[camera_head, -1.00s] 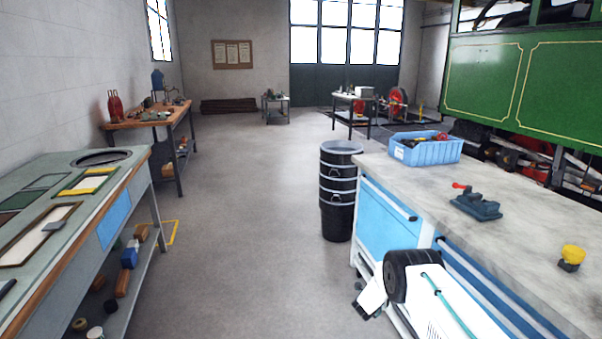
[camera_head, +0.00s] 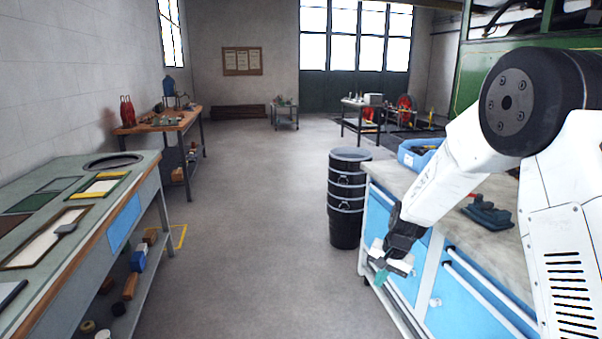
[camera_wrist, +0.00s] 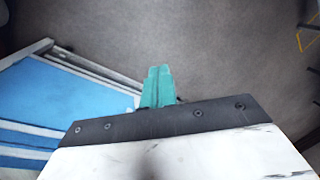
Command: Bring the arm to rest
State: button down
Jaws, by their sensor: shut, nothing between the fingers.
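My gripper (camera_head: 381,277) hangs at the end of my white and black arm, pointing down in front of the blue drawer cabinet (camera_head: 393,225) on the right. Its green fingers are together and empty. In the wrist view the shut green fingers (camera_wrist: 157,87) point over the grey floor, with the blue cabinet front (camera_wrist: 60,95) to their left. My arm is bent, its elbow high over the right workbench and hiding much of its top.
The right workbench carries a blue bin (camera_head: 413,157) and a dark vise-like tool (camera_head: 488,214). A grey table (camera_head: 95,200) with frames stands left. The floor aisle (camera_head: 260,230) between is clear.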

jog(key=s+d+r+n, duration=0.1)
jog(key=s+r+n, duration=0.1)
jog(key=s+r, duration=0.6)
jog(key=s+d+r+n+h, duration=0.1)
jog(key=s+r, duration=0.7)
jog(key=s, duration=1)
jog(key=s+d+r+n+h, duration=0.1)
jog(key=s+d+r+n, duration=0.1)
jog(key=s+r, duration=0.6)
jog(key=s, duration=0.6)
jog(key=shift+d+r+n, duration=0.15)
jog(key=shift+d+n, duration=0.15)
